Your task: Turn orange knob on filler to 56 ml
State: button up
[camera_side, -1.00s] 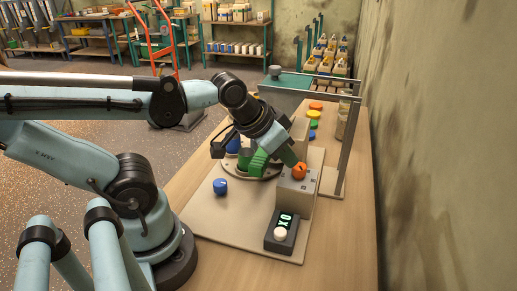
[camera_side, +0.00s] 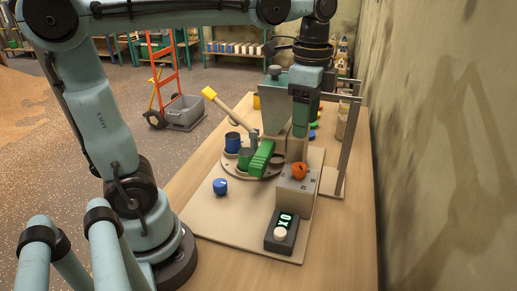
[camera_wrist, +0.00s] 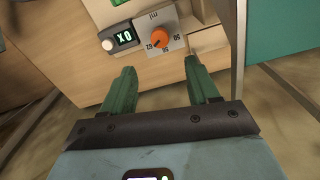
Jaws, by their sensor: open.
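The orange knob (camera_side: 299,171) sits on the beige filler block (camera_side: 293,198), below my gripper in the side view. In the wrist view the knob (camera_wrist: 159,39) is on a grey plate marked "ml", with small numbers around it; 62 is readable, the rest are too small to be sure of. A dark mark shows on the knob, but I cannot tell its exact setting. My gripper (camera_side: 300,130) points down above and behind the knob, apart from it. In the wrist view my gripper (camera_wrist: 160,68) has its two green fingers spread and empty, with the knob beyond the tips.
A dark display box (camera_side: 281,232) with a white button stands in front of the filler. A round turntable (camera_side: 252,177) carries blue and green parts, beside a yellow-handled lever (camera_side: 209,93). A blue knob (camera_side: 220,186) is at left. A metal frame (camera_side: 345,150) stands at right.

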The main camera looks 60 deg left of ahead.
aim_at(301, 165)
notch_tip(301, 165, down, 11)
jog(key=shift+r, duration=0.1)
dwell(0.4)
jog(key=c, duration=1)
jog(key=shift+c, duration=0.2)
jog(key=shift+n, duration=0.4)
jog(key=n, duration=0.5)
jog(key=shift+n, duration=0.3)
jog(key=n, duration=0.5)
jog(key=shift+a, duration=0.1)
jog(key=shift+n, duration=0.3)
